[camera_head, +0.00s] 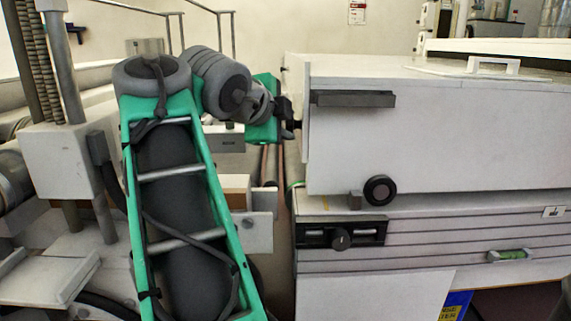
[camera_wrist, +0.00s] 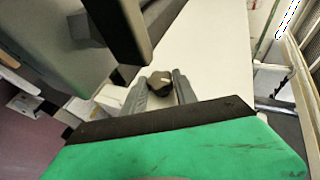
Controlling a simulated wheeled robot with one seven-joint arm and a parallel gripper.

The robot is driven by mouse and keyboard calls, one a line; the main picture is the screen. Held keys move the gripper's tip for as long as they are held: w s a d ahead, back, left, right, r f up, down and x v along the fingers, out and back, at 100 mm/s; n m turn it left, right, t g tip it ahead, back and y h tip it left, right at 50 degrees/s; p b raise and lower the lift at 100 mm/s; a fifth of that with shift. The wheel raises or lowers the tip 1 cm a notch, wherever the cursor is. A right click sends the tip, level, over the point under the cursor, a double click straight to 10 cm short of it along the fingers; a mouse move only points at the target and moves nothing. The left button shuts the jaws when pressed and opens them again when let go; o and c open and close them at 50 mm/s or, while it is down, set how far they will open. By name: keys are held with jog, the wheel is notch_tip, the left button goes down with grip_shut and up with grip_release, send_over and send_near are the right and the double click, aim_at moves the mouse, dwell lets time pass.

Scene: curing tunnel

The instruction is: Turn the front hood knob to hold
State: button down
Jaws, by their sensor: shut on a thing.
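The front hood knob (camera_wrist: 160,84) is small and dark, with a pale mark on its face, and sits on the hood's white end face (camera_wrist: 214,45) in the wrist view. My gripper (camera_wrist: 161,79) is shut on it, with one grey finger on each side. In the head view my gripper (camera_head: 293,124) is at the left end of the long white hood (camera_head: 450,140). The knob is mostly hidden there, and I cannot read its setting labels.
On the hood's near side are a dark bar handle (camera_head: 353,99) and a black round knob (camera_head: 380,190). Below, a black panel (camera_head: 313,236) carries another dial. A roller line runs left of the hood.

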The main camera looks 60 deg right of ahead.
jog(key=f+h+b, duration=0.1)
jog(key=f+b, duration=0.1)
jog(key=b, duration=0.2)
jog(key=shift+a+h, duration=0.1)
jog(key=shift+h, duration=0.3)
jog(key=b, duration=0.1)
jog(key=m+h+b, duration=0.1)
jog(key=b, duration=0.1)
jog(key=shift+s+r+t+h, duration=0.1)
jog(key=shift+r+t+h, duration=0.2)
jog(key=shift+t, duration=0.1)
jog(key=shift+r+m+h+b, duration=0.2)
jog(key=shift+m+h+b, duration=0.55)
jog(key=shift+h, duration=0.95)
jog(key=c, duration=1)
grip_release()
jog(key=shift+o, duration=0.2)
